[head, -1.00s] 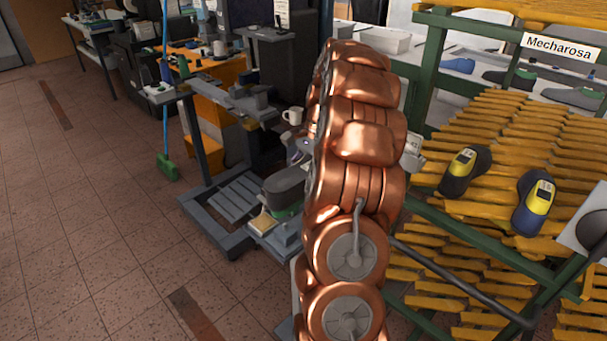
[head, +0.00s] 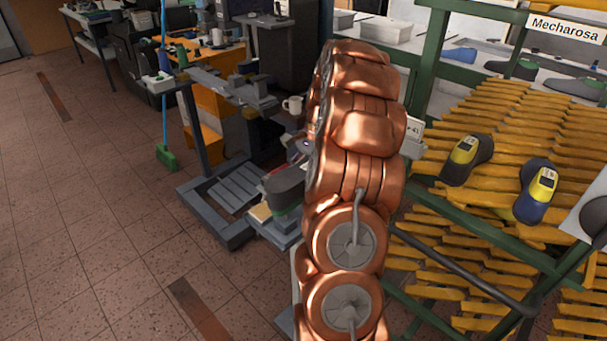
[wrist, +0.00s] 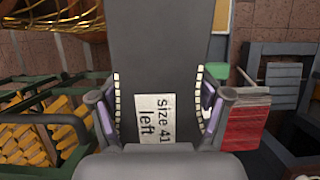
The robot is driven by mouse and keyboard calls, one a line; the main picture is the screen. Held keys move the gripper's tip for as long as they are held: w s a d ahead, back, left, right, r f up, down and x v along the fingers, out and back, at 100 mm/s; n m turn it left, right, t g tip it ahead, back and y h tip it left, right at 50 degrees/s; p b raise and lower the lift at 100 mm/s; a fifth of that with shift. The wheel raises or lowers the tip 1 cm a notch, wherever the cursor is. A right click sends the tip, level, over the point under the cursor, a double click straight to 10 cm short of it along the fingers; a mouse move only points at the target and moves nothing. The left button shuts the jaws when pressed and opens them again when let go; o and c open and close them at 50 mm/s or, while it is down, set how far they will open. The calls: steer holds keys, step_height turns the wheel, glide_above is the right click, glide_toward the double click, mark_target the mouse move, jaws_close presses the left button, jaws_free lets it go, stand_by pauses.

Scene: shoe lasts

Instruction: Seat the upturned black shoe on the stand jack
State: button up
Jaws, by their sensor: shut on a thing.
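In the wrist view, the black shoe (wrist: 160,50) fills the middle, with a white label (wrist: 156,119) reading "Size 41 left" on it. My gripper (wrist: 160,112) is shut on it, with a purple-padded finger on each side. In the head view my copper arm covers most of the gripper and shoe. A dark rounded shape (head: 284,186) shows just left of the arm; I cannot tell whether it is the held shoe. The grey stand (head: 187,125), with a jack-like top (head: 252,92), stands to the left, apart from the arm.
A slatted foot platform (head: 238,188) lies at the stand's base. A green broom (head: 166,157) stands left of it. A green rack with yellow slats (head: 500,130) holds two dark and yellow shoes (head: 466,158) on the right. The left floor is clear.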

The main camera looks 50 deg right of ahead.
steer(key=shift+f+b, duration=0.6)
steer(key=shift+f, duration=1.15)
steer(key=shift+f, duration=0.2)
steer(key=o, duration=1.9)
steer(key=shift+c, duration=0.2)
steer(key=shift+v, duration=6)
steer(key=shift+a, duration=0.1)
